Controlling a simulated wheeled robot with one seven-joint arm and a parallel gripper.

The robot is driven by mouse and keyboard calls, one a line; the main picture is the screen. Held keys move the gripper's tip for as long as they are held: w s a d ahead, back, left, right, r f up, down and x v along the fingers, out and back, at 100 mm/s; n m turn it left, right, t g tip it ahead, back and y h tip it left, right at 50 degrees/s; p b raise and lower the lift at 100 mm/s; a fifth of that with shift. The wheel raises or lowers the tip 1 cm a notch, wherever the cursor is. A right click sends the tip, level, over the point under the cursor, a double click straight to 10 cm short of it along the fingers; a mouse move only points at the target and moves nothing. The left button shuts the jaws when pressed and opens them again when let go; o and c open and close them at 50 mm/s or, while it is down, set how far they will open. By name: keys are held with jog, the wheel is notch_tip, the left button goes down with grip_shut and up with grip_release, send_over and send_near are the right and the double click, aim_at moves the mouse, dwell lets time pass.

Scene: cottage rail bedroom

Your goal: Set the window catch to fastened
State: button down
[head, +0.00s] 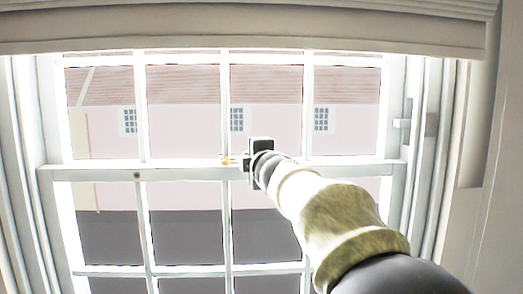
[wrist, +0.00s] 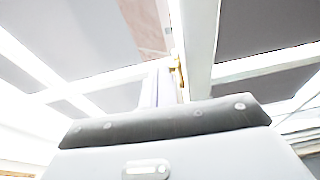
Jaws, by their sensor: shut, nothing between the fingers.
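The window catch (head: 228,160) is a small brass-coloured piece on the middle rail of the sash window in the head view. It also shows as a thin brass piece (wrist: 178,74) beside the fingertips in the wrist view. My gripper (head: 243,160) is shut and empty, close to the catch on its right side in the head view. In the wrist view the fingers (wrist: 163,85) point at the rail next to the catch. I cannot tell whether they touch it. The catch is small and partly hidden, so its setting cannot be read.
The white sash window (head: 185,171) has several panes and thin glazing bars. A small dark round spot (head: 137,175) is on the rail to the left. A pale blind (head: 250,32) hangs across the top. White frame sides stand left and right.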

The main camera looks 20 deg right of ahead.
jog(key=shift+w+d+p, duration=0.75)
jog(key=shift+w+d, duration=0.35)
jog(key=shift+d, duration=0.1)
jog(key=shift+s, duration=0.1)
jog(key=s+d, duration=0.5)
jog(key=s, duration=0.6)
jog(key=shift+s+r, duration=0.15)
jog(key=shift+s, duration=0.25)
